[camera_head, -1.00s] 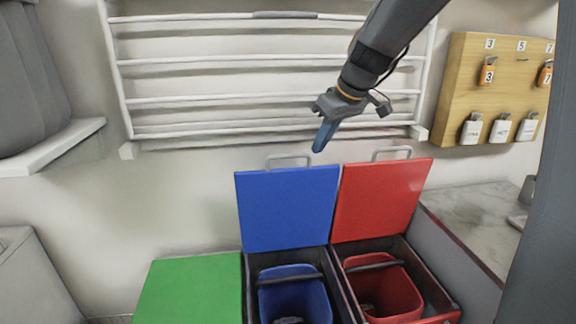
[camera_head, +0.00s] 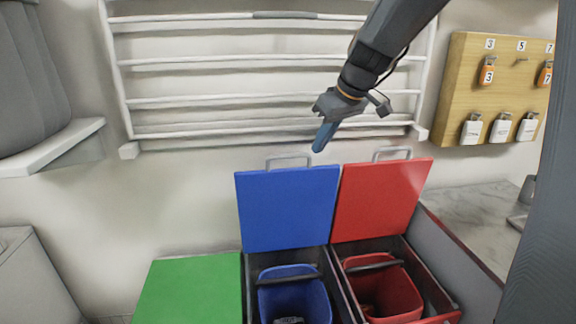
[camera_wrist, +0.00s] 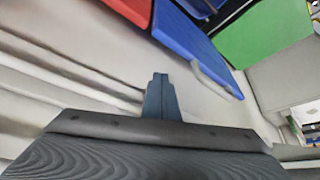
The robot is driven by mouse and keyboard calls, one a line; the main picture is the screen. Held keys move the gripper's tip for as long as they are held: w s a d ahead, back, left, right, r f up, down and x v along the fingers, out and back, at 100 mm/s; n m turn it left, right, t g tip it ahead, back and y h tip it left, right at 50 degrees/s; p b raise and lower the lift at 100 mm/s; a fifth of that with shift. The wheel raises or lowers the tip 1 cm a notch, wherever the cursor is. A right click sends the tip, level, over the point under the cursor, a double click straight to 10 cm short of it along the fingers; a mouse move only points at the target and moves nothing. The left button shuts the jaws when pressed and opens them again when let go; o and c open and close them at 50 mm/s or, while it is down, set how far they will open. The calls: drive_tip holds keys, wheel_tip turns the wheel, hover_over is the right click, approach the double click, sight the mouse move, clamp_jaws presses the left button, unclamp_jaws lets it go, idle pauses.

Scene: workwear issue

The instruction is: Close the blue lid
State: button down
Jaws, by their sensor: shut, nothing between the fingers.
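The blue lid (camera_head: 288,209) stands raised, hinged at the back of its box, with a grey handle (camera_head: 288,158) on its top edge. Below it the blue bin (camera_head: 294,296) is uncovered and has something grey inside. My gripper (camera_head: 320,146) is shut and empty, above the blue lid's top right corner and apart from it in the head view. In the wrist view my shut fingers (camera_wrist: 160,98) point toward the gap beside the blue lid (camera_wrist: 193,38), whose handle (camera_wrist: 217,80) lies to the right of the fingertips.
The red lid (camera_head: 381,200) also stands open, over a red bin (camera_head: 381,291), just right of the blue lid. The green lid (camera_head: 190,289) lies flat. A white wall rack (camera_head: 240,101) is behind my gripper. A wooden key board (camera_head: 500,88) hangs at the right.

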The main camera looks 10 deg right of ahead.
drive_tip(key=shift+f, duration=0.2)
drive_tip(key=shift+f+b, duration=2.2)
drive_tip(key=shift+f, duration=0.4)
drive_tip(key=shift+s, duration=3.2)
wheel_tip(320, 180, up, 10)
drive_tip(key=p, duration=0.6)
drive_tip(key=shift+f, duration=0.2)
drive_tip(key=s+f+m+g+h, duration=0.2)
drive_tip(key=s+f+m+g, duration=0.2)
drive_tip(key=s+f, duration=1.4)
wheel_tip(320, 180, down, 3)
drive_tip(key=shift+s+a+f+m+h, duration=0.2)
drive_tip(key=shift+m+h, duration=0.2)
drive_tip(key=shift+m, duration=0.6)
